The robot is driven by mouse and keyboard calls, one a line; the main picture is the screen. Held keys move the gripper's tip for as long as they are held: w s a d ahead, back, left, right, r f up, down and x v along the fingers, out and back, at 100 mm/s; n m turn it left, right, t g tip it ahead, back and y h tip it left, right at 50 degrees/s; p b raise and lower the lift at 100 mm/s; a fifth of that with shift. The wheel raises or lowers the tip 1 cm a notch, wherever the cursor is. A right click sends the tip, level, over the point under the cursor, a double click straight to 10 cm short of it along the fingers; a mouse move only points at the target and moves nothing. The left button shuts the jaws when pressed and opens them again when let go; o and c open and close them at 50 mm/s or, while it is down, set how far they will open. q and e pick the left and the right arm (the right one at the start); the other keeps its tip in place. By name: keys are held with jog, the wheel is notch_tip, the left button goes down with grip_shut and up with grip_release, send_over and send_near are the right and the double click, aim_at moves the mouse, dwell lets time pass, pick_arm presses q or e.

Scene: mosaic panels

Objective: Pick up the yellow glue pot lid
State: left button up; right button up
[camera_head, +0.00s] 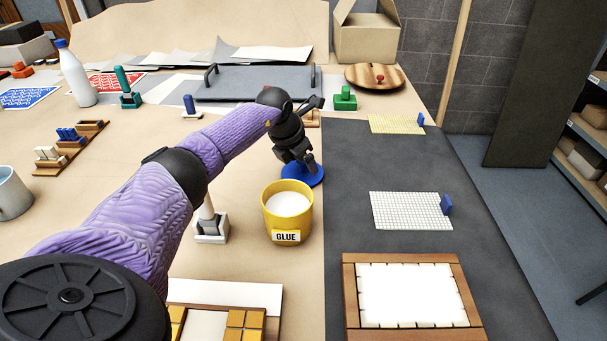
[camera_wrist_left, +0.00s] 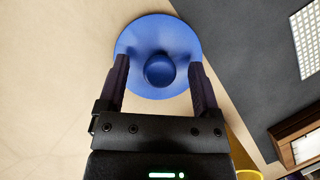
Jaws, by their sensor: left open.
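The yellow glue pot (camera_head: 275,215) stands without a lid on the table, full of white glue, with a "GLUE" label on its front. A blue round lid (camera_head: 315,178) with a knob lies flat on the table just behind the pot; no yellow lid shows. My left gripper (camera_head: 304,163) is over the blue lid, pointing down and partly hiding it. In the left wrist view the open fingers (camera_wrist_left: 159,62) stand on either side of the blue lid's knob (camera_wrist_left: 159,70), with gaps on both sides. The pot's rim shows at the lower right there. My right gripper is out of view.
A dark mat (camera_head: 345,215) lies right of the pot, with two tile sheets (camera_head: 410,211) and a wood-framed panel (camera_head: 347,290). A round wooden board (camera_head: 360,77) and green stamp (camera_head: 345,98) lie further back.

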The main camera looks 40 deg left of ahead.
pick_arm(q)
jog(key=shift+w+f, duration=0.15)
jog(key=shift+f, duration=0.35)
jog(key=shift+r, duration=0.15)
grip_shut()
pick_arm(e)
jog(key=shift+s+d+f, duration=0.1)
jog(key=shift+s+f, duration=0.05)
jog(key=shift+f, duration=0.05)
